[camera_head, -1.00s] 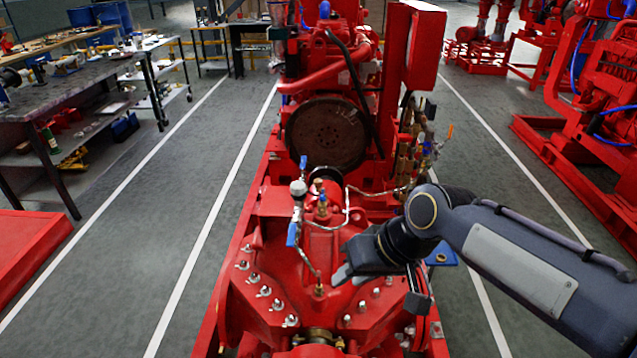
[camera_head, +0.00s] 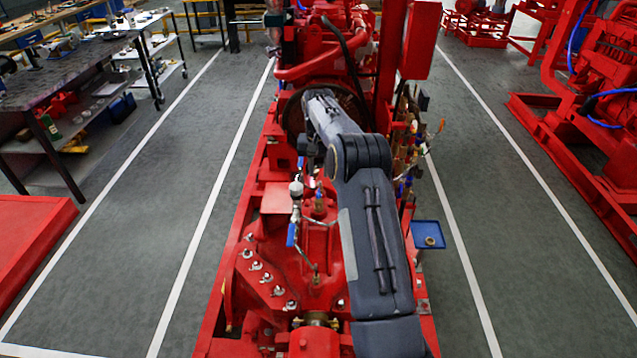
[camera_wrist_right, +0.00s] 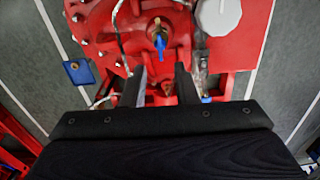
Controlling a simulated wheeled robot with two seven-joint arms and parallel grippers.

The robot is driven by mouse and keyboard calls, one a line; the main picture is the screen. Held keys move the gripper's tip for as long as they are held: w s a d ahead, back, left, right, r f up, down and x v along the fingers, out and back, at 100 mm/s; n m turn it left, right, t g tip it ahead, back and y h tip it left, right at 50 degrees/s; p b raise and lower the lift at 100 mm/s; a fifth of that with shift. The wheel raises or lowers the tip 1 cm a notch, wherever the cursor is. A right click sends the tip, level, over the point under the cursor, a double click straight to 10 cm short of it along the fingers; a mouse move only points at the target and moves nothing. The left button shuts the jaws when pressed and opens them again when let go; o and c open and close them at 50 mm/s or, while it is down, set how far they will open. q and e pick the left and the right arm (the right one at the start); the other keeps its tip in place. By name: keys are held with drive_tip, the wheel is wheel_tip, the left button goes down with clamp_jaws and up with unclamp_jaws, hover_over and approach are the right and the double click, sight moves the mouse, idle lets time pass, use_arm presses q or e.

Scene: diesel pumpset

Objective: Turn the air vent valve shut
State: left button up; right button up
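I cannot tell from a label which is the air vent valve. A blue lever (camera_wrist_right: 207,99) lies just outside the right-hand finger, partly hidden by the gripper body. My left gripper is out of view.
The flywheel (camera_head: 292,112) and engine stand behind. A blue tray (camera_head: 428,235) is at the right. A workbench (camera_head: 60,75) stands left; the grey floor between is clear.

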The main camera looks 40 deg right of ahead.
sight(319, 194)
wheel_tip(319, 194, down, 7)
drive_tip(key=shift+f+p, duration=0.1)
drive_tip(key=shift+p, duration=0.75)
drive_tip(key=shift+c, duration=0.4)
clamp_jaws()
